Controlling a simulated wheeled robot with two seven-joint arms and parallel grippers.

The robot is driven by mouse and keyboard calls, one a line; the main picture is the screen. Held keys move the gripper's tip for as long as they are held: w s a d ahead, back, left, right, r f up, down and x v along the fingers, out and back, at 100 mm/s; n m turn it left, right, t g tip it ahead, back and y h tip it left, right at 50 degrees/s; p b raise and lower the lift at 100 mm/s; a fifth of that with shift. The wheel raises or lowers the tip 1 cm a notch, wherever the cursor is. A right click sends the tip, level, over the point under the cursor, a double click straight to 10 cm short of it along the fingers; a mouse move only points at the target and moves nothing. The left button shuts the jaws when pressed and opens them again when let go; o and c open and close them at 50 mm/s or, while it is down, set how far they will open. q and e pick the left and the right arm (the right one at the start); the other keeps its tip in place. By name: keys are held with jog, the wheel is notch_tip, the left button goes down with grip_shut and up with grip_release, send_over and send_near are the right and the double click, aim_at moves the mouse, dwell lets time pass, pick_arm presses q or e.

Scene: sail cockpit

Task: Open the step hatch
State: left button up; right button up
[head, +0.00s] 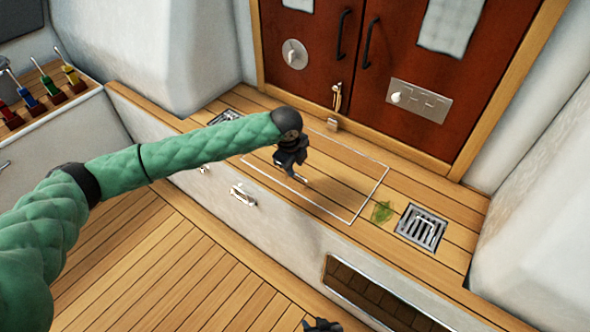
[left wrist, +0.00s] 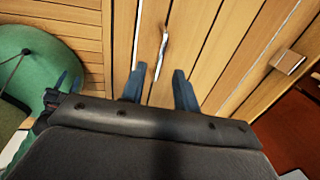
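The step hatch (head: 345,183) is a wooden panel with a thin pale outline, lying flat and closed in the step below the red doors. A small shiny metal pull (left wrist: 161,55) lies on it near its front edge; the head view shows only a bit of it (head: 301,178). My left gripper (head: 290,170) is over the hatch's left front part. In the left wrist view its two fingers are apart and empty, with the pull showing beyond and between their tips. Only a dark tip of my right gripper (head: 322,325) shows at the bottom edge; its fingers cannot be made out.
A metal drain grate (head: 421,228) and a green clump (head: 382,211) lie right of the hatch. A small block (head: 332,125) stands at its back edge, before the red doors (head: 325,65). A metal fitting (head: 242,194) sits on the step's front face. A recess (head: 375,300) opens below.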

aim_at(296, 174)
pick_arm(q)
jog(key=shift+w+d+f, duration=0.1)
jog(key=shift+w+f, duration=0.05)
jog(key=shift+f, duration=0.65)
jog(key=shift+w+d+f, duration=0.1)
jog(key=shift+w+f, duration=0.05)
jog(key=shift+f, duration=0.65)
grip_shut()
